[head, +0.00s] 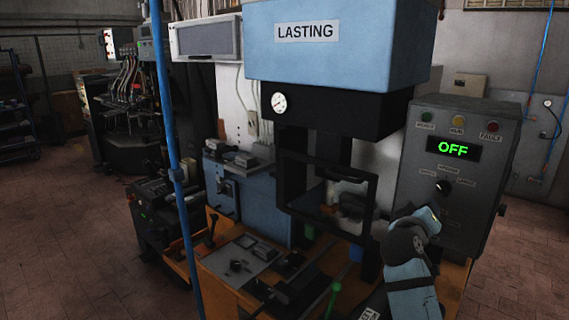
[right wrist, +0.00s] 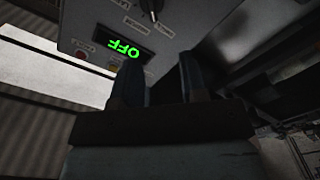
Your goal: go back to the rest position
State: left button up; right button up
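The lasting press has a blue head (head: 345,50) with a "LASTING" label over a black frame. Its grey control box (head: 460,150) stands to the right, with a green "OFF" display (head: 453,148) and a black knob (head: 443,187) below it. My right gripper (head: 432,214) is in front of the box, just below the knob in the picture. In the right wrist view, its two fingers (right wrist: 162,75) stand apart with nothing between them. The display (right wrist: 124,49) and knob (right wrist: 151,5) show beyond the fingers, apart from them. My left gripper is out of view.
A blue vertical pole (head: 172,150) stands left of the press. The orange bench (head: 235,292) holds a flat plate, small parts and a green-handled lever (head: 333,295). Other machines (head: 125,120) stand at the back left. The tiled floor at the left is clear.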

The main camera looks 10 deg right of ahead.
jog(key=s+a+f+n+y, duration=0.2)
jog(key=s+a+f+y, duration=0.1)
jog(key=f, duration=0.5)
jog(key=s+a+f+n+t+y, duration=0.1)
jog(key=s+a+f+y, duration=0.25)
jog(key=f, duration=0.55)
jog(key=s+a+f+n+y, duration=0.2)
jog(key=s+a+f+y, duration=0.1)
jog(key=f, duration=0.5)
jog(key=s+a+f+m+g+y, duration=0.1)
jog(key=s+a+f+y, duration=0.2)
jog(key=s, duration=0.8)
jog(key=s+a+f+g+y, duration=0.1)
jog(key=s+a+f+y, duration=0.2)
jog(key=s+a+f, duration=0.4)
jog(key=s+f, duration=0.4)
jog(key=f, duration=0.1)
jog(key=shift+m+y, duration=0.35)
jog(key=shift+m, duration=0.05)
jog(key=shift+a, duration=0.1)
